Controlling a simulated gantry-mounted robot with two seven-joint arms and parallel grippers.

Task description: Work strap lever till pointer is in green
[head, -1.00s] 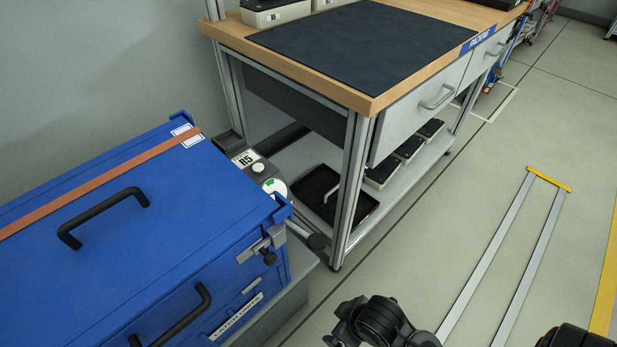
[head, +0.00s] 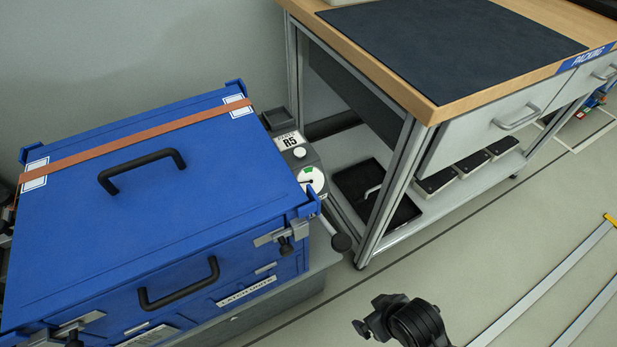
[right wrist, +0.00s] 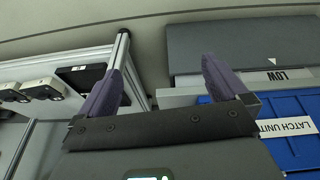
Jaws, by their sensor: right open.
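The strap lever is a grey rod ending in a black knob (head: 341,242), beside the right end of the blue chest (head: 200,200) in the head view. An orange-brown strap (head: 140,142) crosses the chest lid. My right gripper (right wrist: 162,85) is open and empty in the right wrist view, its purple fingers apart. The lever is not clearly seen there. My left gripper is out of view.
The packing bench (head: 436,112) stands right of the tensioner, its near leg close to the lever knob. A black tray (head: 350,190) lies on its lower shelf. The chest has protruding handles and latches. Open floor (head: 470,260) lies in front of the bench.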

